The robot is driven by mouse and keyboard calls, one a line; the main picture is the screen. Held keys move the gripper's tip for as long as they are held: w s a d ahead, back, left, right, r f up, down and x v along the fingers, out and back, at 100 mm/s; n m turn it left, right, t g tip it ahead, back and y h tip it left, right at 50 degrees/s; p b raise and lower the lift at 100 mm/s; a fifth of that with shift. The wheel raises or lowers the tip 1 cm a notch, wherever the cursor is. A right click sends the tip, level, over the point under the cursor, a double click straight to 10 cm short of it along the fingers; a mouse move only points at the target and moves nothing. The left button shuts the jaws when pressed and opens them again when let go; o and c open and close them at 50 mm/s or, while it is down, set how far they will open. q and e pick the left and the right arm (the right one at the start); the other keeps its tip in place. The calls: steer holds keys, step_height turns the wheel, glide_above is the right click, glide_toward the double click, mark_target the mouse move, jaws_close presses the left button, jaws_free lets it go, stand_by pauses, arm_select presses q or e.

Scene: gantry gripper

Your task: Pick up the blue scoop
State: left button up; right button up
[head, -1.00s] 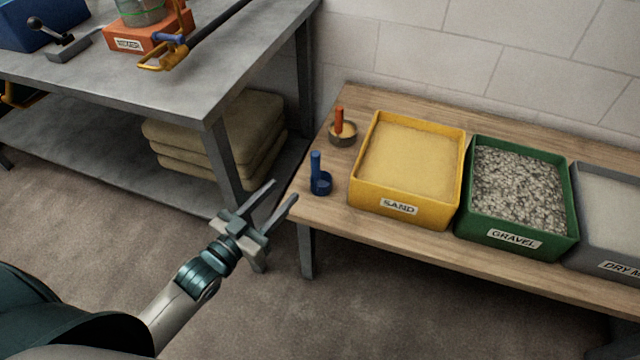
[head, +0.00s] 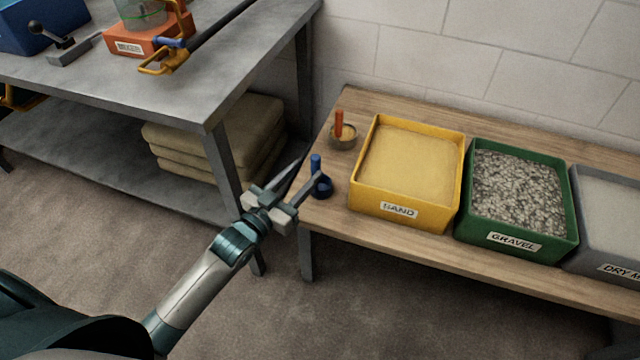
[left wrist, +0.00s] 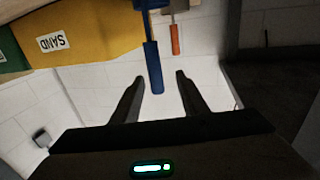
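The blue scoop (head: 323,187) stands on the left end of the wooden bench, its handle pointing up. My left gripper (head: 309,172) is open, and its fingers reach toward the scoop's handle. In the left wrist view the scoop's blue handle (left wrist: 154,68) shows between and just beyond the two open fingers (left wrist: 160,82), nearer the left one. I cannot tell whether a finger touches it. My right gripper is in neither view.
A scoop with an orange handle (head: 339,124) stands behind the blue one. The yellow sand bin (head: 398,211), green gravel bin (head: 513,242) and a grey bin (head: 604,240) line the wooden bench (head: 420,241). A grey metal table (head: 150,95) stands to the left.

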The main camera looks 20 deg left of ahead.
arm_select(q)
steer(key=shift+x, duration=1.45)
steer(key=x, duration=0.5)
steer(key=shift+d, duration=0.4)
jaws_close()
